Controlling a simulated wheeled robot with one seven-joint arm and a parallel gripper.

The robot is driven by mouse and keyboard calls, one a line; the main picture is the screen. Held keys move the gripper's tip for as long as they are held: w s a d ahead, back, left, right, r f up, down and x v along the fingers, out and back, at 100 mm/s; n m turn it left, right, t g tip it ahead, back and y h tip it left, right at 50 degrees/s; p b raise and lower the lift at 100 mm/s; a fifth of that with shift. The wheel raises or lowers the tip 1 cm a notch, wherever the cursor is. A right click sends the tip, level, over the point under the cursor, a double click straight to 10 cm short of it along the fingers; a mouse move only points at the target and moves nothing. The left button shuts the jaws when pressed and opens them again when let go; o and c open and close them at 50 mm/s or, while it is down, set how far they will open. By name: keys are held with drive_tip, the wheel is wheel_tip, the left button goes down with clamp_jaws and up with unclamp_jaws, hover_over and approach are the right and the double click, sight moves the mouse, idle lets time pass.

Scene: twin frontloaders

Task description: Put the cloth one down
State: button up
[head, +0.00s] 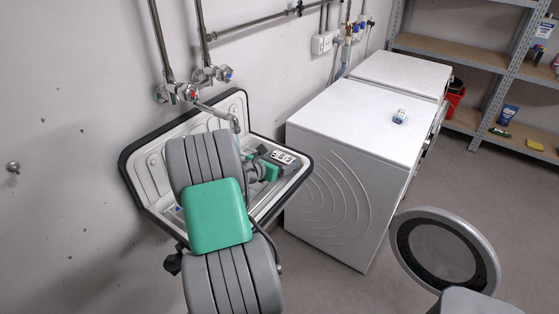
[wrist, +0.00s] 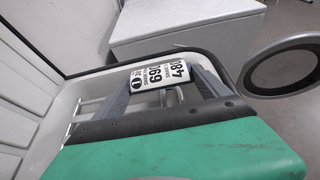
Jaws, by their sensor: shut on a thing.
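My gripper (head: 280,160) is over the basin of the wall sink (head: 130,165). In the wrist view my gripper (wrist: 162,80) is shut on a small white tag with black numbers (wrist: 160,71). The tag also shows in the head view (head: 284,157), at the right side of the basin. I cannot tell from its look whether it is cloth, or whether it touches the sink. My arm hides much of the basin.
Two white front-loading machines stand to the right, the near one (head: 335,150) and the far one (head: 400,75). A small blue and white item (head: 399,116) lies on the near one. Its round door (head: 445,250) stands open. A tap (head: 222,115) overhangs the sink. Shelves (head: 455,55) stand behind.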

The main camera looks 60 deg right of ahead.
drive_tip(key=shift+f, duration=0.4)
drive_tip(key=shift+f, duration=0.1)
drive_tip(key=o, duration=1.3)
drive_tip(key=shift+r, duration=0.25)
drive_tip(key=v, duration=1.2)
drive_tip(key=shift+a+r, duration=0.1)
drive_tip(key=shift+r, duration=0.25)
